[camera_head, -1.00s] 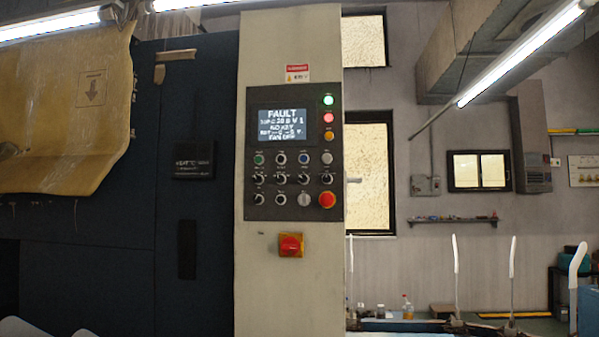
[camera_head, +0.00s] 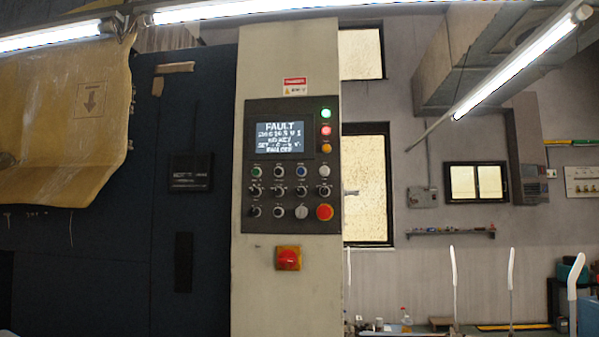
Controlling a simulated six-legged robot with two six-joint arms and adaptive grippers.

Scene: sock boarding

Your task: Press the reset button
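A dark control panel (camera_head: 291,165) is set in a light upright column. Its lit screen (camera_head: 280,137) reads FAULT at the top; the lower lines are hard to read. Below the screen are rows of small knobs and buttons, among them a green button (camera_head: 255,171), a blue button (camera_head: 301,171) and a white button (camera_head: 324,170). Their labels are too small to read, so I cannot tell which is the reset button. A large red button (camera_head: 324,211) is at the panel's lower right. Green, red and amber lamps (camera_head: 326,131) sit beside the screen. Neither gripper shows.
A dark blue cabinet (camera_head: 185,120) with a tan sheet (camera_head: 65,125) stands left. White upright sock forms (camera_head: 511,268) stand at lower right. No obstacle shows in front of the panel.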

